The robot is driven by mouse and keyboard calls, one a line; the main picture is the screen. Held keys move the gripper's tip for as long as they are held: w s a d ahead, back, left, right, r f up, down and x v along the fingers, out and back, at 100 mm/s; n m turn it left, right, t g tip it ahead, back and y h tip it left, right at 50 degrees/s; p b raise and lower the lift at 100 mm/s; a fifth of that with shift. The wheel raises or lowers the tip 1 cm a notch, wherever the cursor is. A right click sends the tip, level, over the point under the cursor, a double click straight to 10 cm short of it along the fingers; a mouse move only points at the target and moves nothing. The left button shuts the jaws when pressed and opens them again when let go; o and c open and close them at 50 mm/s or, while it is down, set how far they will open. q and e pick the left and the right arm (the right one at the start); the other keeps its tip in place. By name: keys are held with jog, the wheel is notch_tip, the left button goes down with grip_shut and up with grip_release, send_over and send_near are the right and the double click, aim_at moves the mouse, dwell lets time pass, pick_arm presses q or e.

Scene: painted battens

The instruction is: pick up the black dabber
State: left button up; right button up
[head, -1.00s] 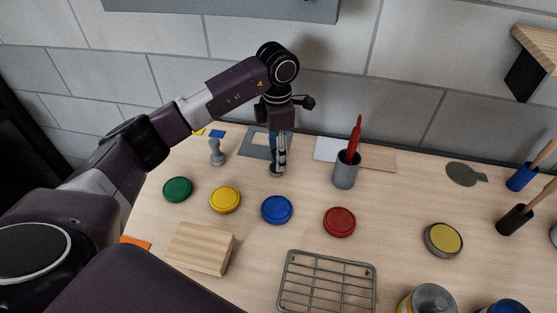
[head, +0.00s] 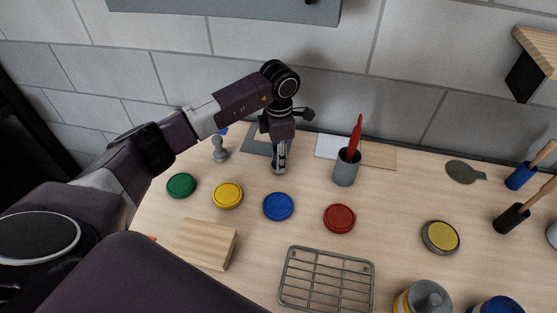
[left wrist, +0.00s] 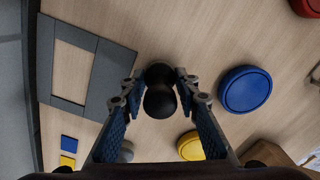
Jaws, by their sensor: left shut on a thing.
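The black dabber (left wrist: 159,91) shows in the left wrist view, with a rounded knob and a wider round body. It is between the two fingertips of my left gripper (left wrist: 158,84), which is shut on it. In the head view my left gripper (head: 279,165) points down at the back of the table, between the grey frame and the grey cup. There the fingers mostly hide the dabber, and I cannot tell whether it touches the table. My right gripper is not in view.
A grey dabber (head: 219,149) stands to the left. Green (head: 181,186), yellow (head: 227,195), blue (head: 278,206) and red (head: 339,218) lids lie in front. A grey cup (head: 346,167) with a red brush is close on the right. A wire rack (head: 326,278) lies at the front.

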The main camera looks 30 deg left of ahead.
pick_arm(q)
jog(key=shift+s+r+b, duration=0.1)
jog(key=shift+r+b, duration=0.1)
jog(key=shift+b, duration=0.3)
notch_tip(320, 180, up, 7)
jog(key=b, duration=0.3)
jog(key=shift+f, duration=0.15)
jog(key=s+d+b, duration=0.2)
jog(key=s, duration=0.7)
jog(key=s+d+b, duration=0.3)
jog(key=s, duration=0.7)
jog(key=shift+s, duration=0.1)
